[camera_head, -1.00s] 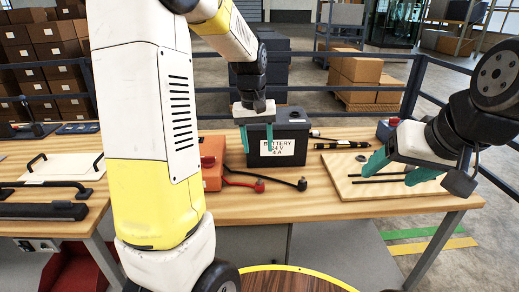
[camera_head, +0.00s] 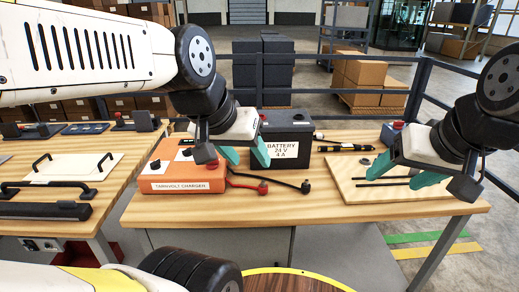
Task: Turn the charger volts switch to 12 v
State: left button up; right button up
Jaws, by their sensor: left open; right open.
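The orange charger (camera_head: 182,186), labelled "TARNVOLT CHARGER", sits on the wooden bench with a white panel and dark knobs on its top. Its volts switch cannot be told apart at this size, and my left arm hides part of the top. My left gripper (camera_head: 246,160) is open, with teal fingers, above and just right of the charger, in front of the battery. The black battery (camera_head: 287,139), labelled "BATTERY 24 V 4 A", stands behind and right of the charger. My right gripper (camera_head: 392,178) is open and empty over the wooden board at the right.
Red and black clamp leads (camera_head: 277,181) lie on the bench right of the charger. A wooden board (camera_head: 350,190) with dark rods lies further right. A left bench (camera_head: 60,190) holds a white panel and handles. Bare bench top lies in front of the leads.

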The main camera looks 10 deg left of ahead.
aim_at(155, 164)
jog(key=u, duration=1.25)
